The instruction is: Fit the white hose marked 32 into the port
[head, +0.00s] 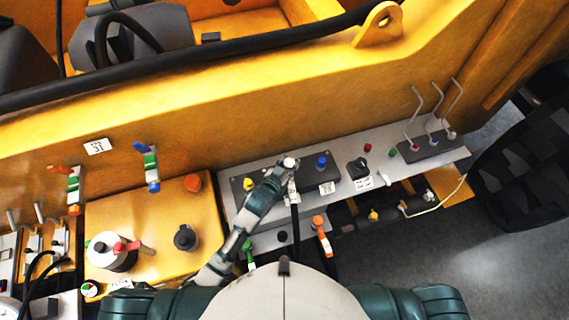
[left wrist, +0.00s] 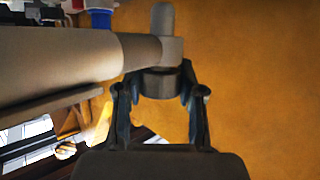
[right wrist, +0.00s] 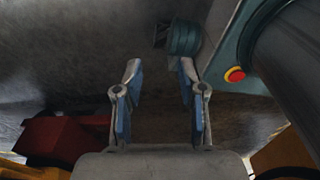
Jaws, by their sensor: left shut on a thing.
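My left gripper (head: 287,168) is over the grey plate (head: 232,212) in the head view. In the left wrist view it (left wrist: 160,95) is shut on the dark collar of a hose fitting (left wrist: 163,84). The fitting has a pale upright stub, and a thick greyish hose (left wrist: 60,52) runs off left. A white end (head: 291,162) shows at the gripper's tip in the head view, and a dark hose (head: 295,220) hangs below. I cannot read a 32 on it. The gripper hides any port beneath it. My right gripper (right wrist: 160,95) is open and empty.
Yellow (head: 248,184), blue (head: 321,162) and red (head: 367,147) fittings stand along the plate. Bent grey levers (head: 420,98) rise at the right. An orange-ended hose (head: 320,224) hangs in front. The yellow machine wall (head: 240,135) stands behind.

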